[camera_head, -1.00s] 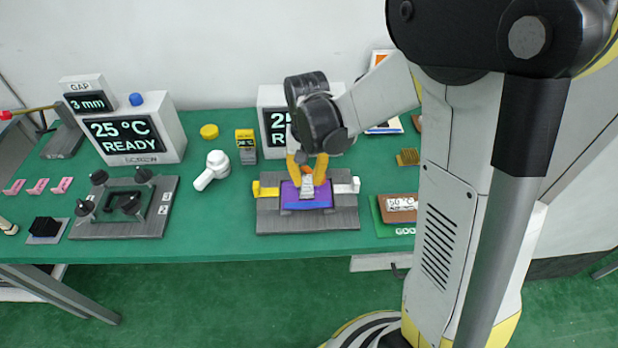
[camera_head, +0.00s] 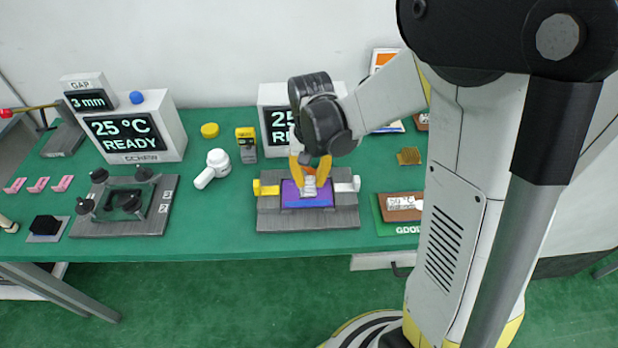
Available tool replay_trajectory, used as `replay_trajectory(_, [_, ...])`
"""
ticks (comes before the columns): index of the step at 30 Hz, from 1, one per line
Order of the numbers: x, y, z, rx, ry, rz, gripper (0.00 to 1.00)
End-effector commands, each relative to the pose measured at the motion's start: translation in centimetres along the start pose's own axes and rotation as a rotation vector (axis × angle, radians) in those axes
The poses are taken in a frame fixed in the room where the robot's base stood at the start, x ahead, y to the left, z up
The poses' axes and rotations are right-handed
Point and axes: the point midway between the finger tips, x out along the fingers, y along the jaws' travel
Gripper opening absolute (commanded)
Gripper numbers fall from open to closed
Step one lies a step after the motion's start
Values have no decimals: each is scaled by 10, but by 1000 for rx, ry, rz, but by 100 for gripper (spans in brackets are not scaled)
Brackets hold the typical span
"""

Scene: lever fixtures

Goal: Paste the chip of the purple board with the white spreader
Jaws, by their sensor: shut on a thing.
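The purple board (camera_head: 290,198) lies in a grey fixture (camera_head: 268,222) with a yellow clamp (camera_head: 265,189) on its left and a white clamp (camera_head: 346,186) on its right. My gripper (camera_head: 310,181) is over the board with its yellow fingers pointing down. It is shut on a small white piece, which looks like the white spreader (camera_head: 309,188). The spreader is over the middle of the board; I cannot tell whether it touches. The chip is not clearly visible, as the spreader and fingers cover the board's middle.
A white bottle-like tool (camera_head: 213,168), a yellow round lid (camera_head: 209,130) and a yellow-grey box (camera_head: 246,145) stand left of the fixture. A second fixture with black knobs (camera_head: 124,205) is farther left. A brown board on a green "GOOD" pad (camera_head: 402,229) lies right.

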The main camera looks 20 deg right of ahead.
Motion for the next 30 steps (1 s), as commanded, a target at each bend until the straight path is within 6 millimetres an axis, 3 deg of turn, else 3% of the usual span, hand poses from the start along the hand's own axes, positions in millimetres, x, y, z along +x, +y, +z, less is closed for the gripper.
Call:
replay_trajectory(11, [-2,-17,0,-1,0,0,0])
replay_trajectory(30, [-2,-9,-4,0,0,0,0])
